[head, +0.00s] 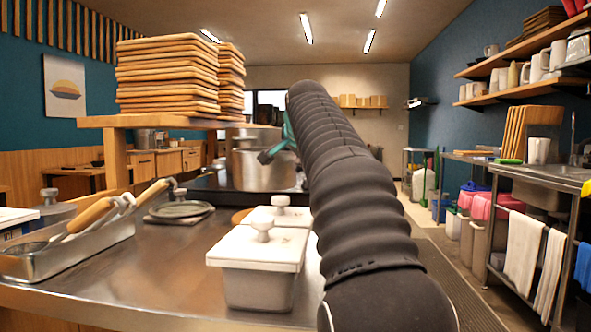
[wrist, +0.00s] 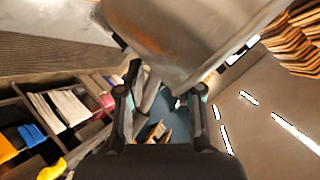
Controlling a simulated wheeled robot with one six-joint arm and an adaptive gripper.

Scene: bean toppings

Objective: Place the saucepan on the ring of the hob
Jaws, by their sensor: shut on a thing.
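The saucepan (head: 263,170) is a metal pan at the middle of the head view, at the black hob (head: 210,190). Whether its base touches the hob or hangs just above cannot be told. Its curved metal side fills the top of the wrist view (wrist: 185,35). My gripper (wrist: 158,98) is shut on the saucepan's handle, which shows between the fingers below the pan. In the head view my arm hides most of the gripper and handle. The ring is not visible; the saucepan and arm cover much of the hob.
A lidded container (head: 258,265) stands in front on the steel counter (head: 160,270). A tray of utensils (head: 65,250) lies at left, with a round lid (head: 180,210) nearby. Stacked boards (head: 168,75) sit on a raised wooden shelf (head: 150,121). A sink unit stands at right.

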